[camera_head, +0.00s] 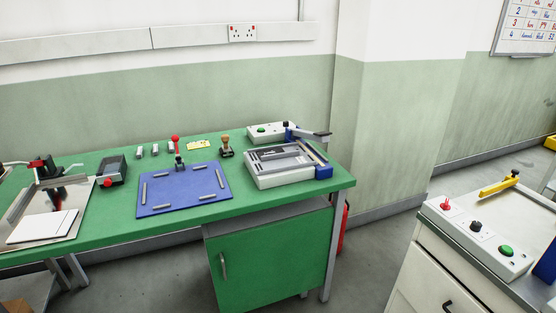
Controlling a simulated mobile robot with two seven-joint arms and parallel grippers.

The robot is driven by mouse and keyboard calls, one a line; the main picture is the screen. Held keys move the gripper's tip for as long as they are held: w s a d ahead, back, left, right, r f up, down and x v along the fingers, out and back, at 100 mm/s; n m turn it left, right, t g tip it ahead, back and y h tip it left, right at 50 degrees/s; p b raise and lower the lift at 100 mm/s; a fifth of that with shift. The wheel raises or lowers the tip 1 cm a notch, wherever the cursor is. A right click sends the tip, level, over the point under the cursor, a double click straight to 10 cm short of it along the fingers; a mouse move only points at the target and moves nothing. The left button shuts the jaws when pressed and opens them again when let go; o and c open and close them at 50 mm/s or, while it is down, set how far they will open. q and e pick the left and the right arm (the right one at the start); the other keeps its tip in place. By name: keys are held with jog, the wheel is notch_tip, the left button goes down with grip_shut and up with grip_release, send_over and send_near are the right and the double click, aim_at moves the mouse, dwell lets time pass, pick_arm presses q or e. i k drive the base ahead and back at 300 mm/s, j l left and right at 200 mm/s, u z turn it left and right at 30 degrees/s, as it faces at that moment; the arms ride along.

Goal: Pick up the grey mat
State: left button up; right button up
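I cannot make out a thing that is clearly a grey mat. A flat blue mat or board (184,202) with several short grey bars lies on the green bench. At the far left, a pale grey plate (75,229) carries flat white sheets (42,227) beneath a machine with black and red parts (43,170). At the bench's right end, a white device (262,178) has a grey top. Neither of my grippers shows.
The green bench (265,202) also holds a dark box with a red knob (111,171), a red-topped lever (178,150), a wooden-handled stamp (226,147) and a green-button box (265,131). A white cabinet with a control panel (476,237) stands right, across open floor (365,262).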

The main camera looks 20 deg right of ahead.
aim_at(295, 155)
jog(key=i+l+u, duration=0.1)
jog(key=l, duration=0.25)
jog(key=i+l+u, duration=0.1)
jog(key=l, duration=0.3)
jog(key=i+l, duration=0.15)
jog(key=l, duration=0.25)
jog(key=u, duration=0.05)
